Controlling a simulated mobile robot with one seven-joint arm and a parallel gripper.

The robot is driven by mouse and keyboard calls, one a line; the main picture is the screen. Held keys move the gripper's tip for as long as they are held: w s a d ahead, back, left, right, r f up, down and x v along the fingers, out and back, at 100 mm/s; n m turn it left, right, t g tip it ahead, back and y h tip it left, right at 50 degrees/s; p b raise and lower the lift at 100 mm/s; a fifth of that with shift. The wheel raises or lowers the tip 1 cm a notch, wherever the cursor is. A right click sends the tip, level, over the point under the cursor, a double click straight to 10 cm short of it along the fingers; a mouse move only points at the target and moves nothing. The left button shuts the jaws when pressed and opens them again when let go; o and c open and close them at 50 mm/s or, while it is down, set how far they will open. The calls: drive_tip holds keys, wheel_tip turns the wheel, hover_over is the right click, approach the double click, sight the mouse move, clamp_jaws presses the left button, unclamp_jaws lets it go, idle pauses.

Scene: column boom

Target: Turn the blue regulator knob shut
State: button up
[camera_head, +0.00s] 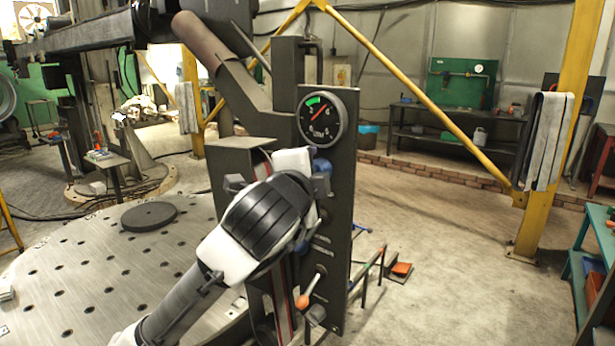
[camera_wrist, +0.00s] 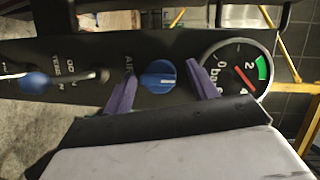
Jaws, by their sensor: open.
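The blue regulator knob (camera_wrist: 158,78) is on the dark panel in the wrist view, beside a label that seems to begin "AIR". My gripper (camera_wrist: 160,70) is open, with one purple finger on each side of the knob and visible gaps between. I cannot tell how deep the fingers reach. The round pressure gauge (camera_wrist: 237,68) sits just right of the knob, with a green band and a red needle. In the head view the gauge (camera_head: 322,117) is at the panel's top; its needle points up and right. The blue knob (camera_head: 322,166) is partly hidden there by my wrist.
The upright panel (camera_head: 338,230) also carries an orange-tipped lever (camera_head: 303,300) low down. Another blue control (camera_wrist: 36,83) is at the left in the wrist view. A perforated round table (camera_head: 60,265) stands left, and a yellow post (camera_head: 560,130) right. Floor right of the panel is mostly clear.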

drive_tip(key=b+v, duration=0.3)
drive_tip(key=v, duration=1)
drive_tip(key=shift+s+a, duration=0.15)
drive_tip(key=shift+s, duration=0.2)
drive_tip(key=shift+r, duration=0.1)
